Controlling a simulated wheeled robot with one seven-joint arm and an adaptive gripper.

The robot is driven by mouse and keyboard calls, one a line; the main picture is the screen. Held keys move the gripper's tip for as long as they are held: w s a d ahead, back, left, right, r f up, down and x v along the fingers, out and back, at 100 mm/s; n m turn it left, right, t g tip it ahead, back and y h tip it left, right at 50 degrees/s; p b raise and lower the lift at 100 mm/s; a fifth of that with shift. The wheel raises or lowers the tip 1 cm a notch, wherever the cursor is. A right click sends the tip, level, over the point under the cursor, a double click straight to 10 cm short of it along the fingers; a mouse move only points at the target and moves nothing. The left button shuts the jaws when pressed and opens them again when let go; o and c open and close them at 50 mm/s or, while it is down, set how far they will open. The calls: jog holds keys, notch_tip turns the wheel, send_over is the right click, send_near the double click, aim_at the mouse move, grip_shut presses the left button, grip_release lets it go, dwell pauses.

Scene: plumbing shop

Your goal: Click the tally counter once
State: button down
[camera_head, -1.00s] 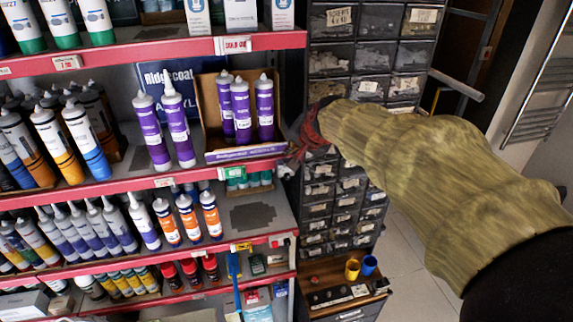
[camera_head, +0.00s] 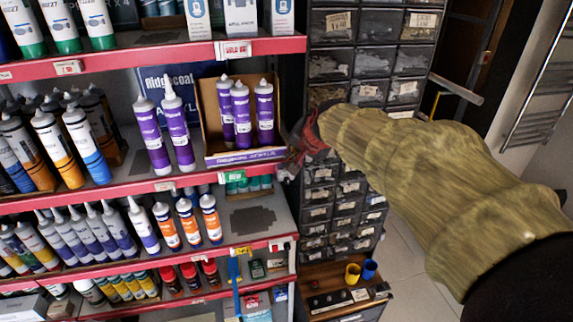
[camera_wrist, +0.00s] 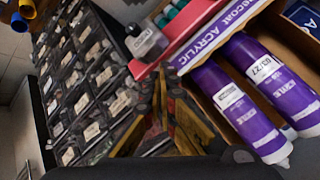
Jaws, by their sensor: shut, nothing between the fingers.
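My gripper (camera_wrist: 165,84) shows in the wrist view with its yellow and dark fingers together and nothing between them. Just beyond the fingertips is a small dark object (camera_wrist: 147,42) with a pale face and a knob at one corner, close to the red shelf edge. It may be the tally counter, but I cannot tell for sure, nor whether the fingers touch it. In the head view my gripper (camera_head: 298,152) is partly hidden by my sleeved arm, at the right end of the middle red shelf. No counter is clearly visible there.
A cardboard box (camera_head: 208,115) of purple tubes stands beside my gripper on the middle shelf; the tubes (camera_wrist: 238,108) are close in the wrist view. A dark drawer cabinet (camera_head: 345,205) stands to the right. Two purple tubes (camera_head: 178,125) stand left of the box.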

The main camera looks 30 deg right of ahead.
jog(key=shift+f, duration=0.1)
jog(key=shift+f+b, duration=0.35)
jog(key=shift+b, duration=0.2)
jog(key=shift+f+b, duration=0.5)
dwell(0.8)
jog(key=shift+r, duration=0.15)
jog(key=shift+r+p, duration=0.65)
jog(key=shift+r, duration=0.2)
jog(key=shift+r, duration=0.1)
notch_tip(320, 180, up, 6)
jog(key=p, duration=0.3)
jog(key=shift+p, duration=0.3)
dwell(0.5)
